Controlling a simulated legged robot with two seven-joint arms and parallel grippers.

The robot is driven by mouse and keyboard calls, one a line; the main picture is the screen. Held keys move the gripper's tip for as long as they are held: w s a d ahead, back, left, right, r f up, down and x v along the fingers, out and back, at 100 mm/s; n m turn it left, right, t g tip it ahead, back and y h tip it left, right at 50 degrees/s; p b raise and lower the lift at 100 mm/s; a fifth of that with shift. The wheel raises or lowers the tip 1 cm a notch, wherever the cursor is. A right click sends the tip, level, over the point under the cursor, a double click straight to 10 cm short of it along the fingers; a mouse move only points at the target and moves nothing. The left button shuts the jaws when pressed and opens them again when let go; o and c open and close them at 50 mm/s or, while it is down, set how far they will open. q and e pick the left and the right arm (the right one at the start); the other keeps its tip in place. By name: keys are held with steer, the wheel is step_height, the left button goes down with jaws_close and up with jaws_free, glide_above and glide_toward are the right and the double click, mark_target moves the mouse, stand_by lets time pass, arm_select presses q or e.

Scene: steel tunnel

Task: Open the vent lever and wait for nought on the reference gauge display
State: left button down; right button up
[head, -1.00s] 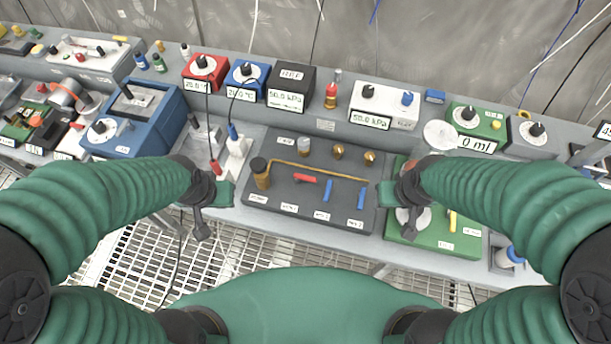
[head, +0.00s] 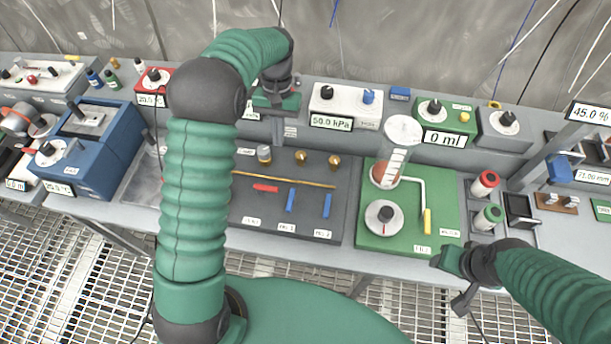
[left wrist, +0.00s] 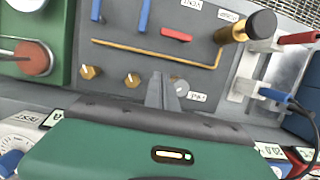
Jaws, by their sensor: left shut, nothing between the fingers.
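The dark grey valve panel (head: 255,208) lies on the bench, partly behind my left arm. It carries a short red lever (head: 265,188) and two blue levers (head: 291,200) (head: 327,205); their labels are too small to read surely. The red lever also shows in the left wrist view (left wrist: 176,35), crosswise to the blue ones. My left gripper (head: 278,122) is over the back edge of the panel; its fingers (left wrist: 163,90) are shut and empty, apart from the levers. The reference gauge is mostly hidden behind my left arm. My right gripper (head: 447,262) is at the bench's front edge, fingers unclear.
A white box (head: 349,108) reading 50.0 kPa stands behind the panel. To the right is a green board (head: 448,205) with a glass cylinder and dial, then red and green capped bottles (head: 484,185). Brass knobs (head: 334,161) stand along the panel's back.

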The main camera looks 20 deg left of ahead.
arm_select(q)
steer(key=x, duration=0.9)
steer(key=shift+s+a+f+p, duration=0.15)
steer(key=shift+s+f+p, duration=0.1)
steer(key=shift+f+p, duration=0.1)
steer(key=s, duration=0.3)
steer(key=shift+s+a+f+p, duration=0.15)
steer(key=shift+f+p, duration=0.1)
steer(key=shift+p, duration=0.15)
steer(key=shift+s, duration=0.2)
steer(key=shift+s+d+r, duration=0.1)
steer(key=shift+d, duration=0.55)
steer(key=shift+a+m, duration=0.3)
steer(key=shift+m, duration=0.1)
arm_select(e)
steer(key=shift+s+a+r, duration=0.1)
steer(key=shift+a+r, duration=0.3)
steer(key=shift+r, duration=0.2)
steer(key=shift+s+a+r, duration=0.1)
steer(key=shift+a+r, duration=0.3)
steer(key=shift+r, duration=0.15)
